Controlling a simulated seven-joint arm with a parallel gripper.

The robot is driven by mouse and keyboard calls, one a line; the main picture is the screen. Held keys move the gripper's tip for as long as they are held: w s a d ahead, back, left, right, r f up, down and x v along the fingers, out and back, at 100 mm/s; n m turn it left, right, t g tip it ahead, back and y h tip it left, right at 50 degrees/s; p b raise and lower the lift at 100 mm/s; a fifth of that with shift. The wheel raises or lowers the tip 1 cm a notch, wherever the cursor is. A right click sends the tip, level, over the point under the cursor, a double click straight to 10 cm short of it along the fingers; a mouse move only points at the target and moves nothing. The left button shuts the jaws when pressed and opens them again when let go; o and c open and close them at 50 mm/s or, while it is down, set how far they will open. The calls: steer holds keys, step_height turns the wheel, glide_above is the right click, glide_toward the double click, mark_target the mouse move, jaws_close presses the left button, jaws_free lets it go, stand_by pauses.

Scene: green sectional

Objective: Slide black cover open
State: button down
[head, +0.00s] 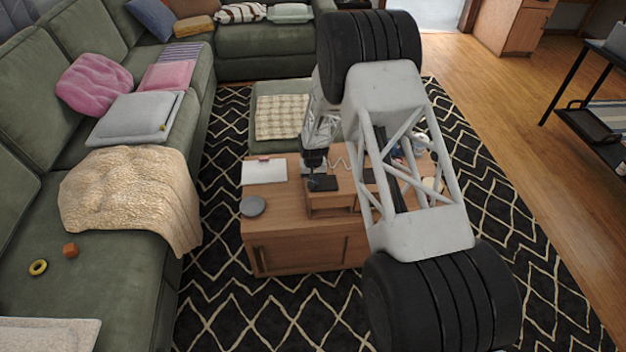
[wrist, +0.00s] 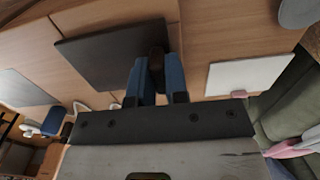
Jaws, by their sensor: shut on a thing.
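The black cover (head: 323,184) is a flat dark panel on the wooden coffee table (head: 290,215), beside an open compartment. In the wrist view the cover (wrist: 105,52) lies flat, tilted across the picture. My gripper (head: 316,163) points down over the cover. In the wrist view its two blue fingers (wrist: 157,72) are shut on a dark knob (wrist: 156,58) at the cover's edge. The fingers hide part of the knob and of the cover. My arm hides the right part of the table in the head view.
A white pad (head: 265,172) and a grey round disc (head: 253,206) lie on the table's left side. Small items, including a white one (head: 420,142), lie at the right. The green sofa (head: 100,240) stands left and an ottoman (head: 282,100) behind. Patterned rug surrounds the table.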

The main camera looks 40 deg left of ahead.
mark_target(336, 182)
steer(key=w+d, duration=0.6)
steer(key=shift+w+d, duration=0.15)
steer(key=shift+w, duration=0.05)
steer(key=c, duration=1.1)
jaws_free()
steer(key=shift+r, duration=0.2)
step_height(336, 182, up, 8)
steer(key=shift+f, duration=0.25)
